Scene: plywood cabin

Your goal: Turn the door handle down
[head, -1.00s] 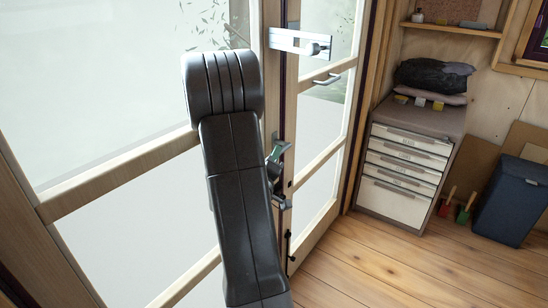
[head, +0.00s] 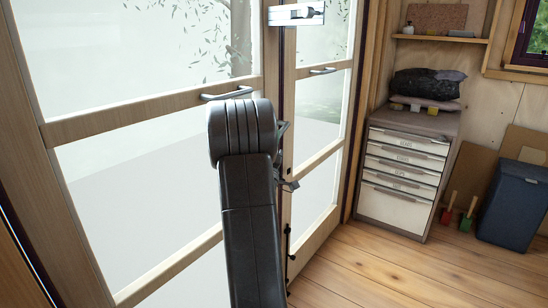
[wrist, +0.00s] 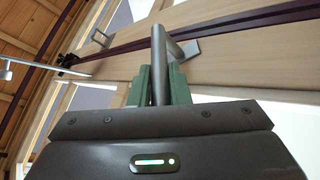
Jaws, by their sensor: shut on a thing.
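The door handle (wrist: 159,55) is a grey metal lever with its mount on the wooden door rail, seen in the wrist view. My gripper (wrist: 161,76) has its green fingers closed on the lever, one on each side. In the head view my dark arm covers most of the gripper and the handle, so the lever's angle cannot be told there. The glazed wooden door (head: 150,117) looks shut or nearly so beside a narrower glazed panel (head: 318,158).
Grey pull bars sit on the door (head: 226,94) and on the narrower panel (head: 323,71). A drawer cabinet (head: 404,173) with dark cushions (head: 428,84) stands right, beside a blue bin (head: 514,203). The plank floor (head: 380,265) in front is clear.

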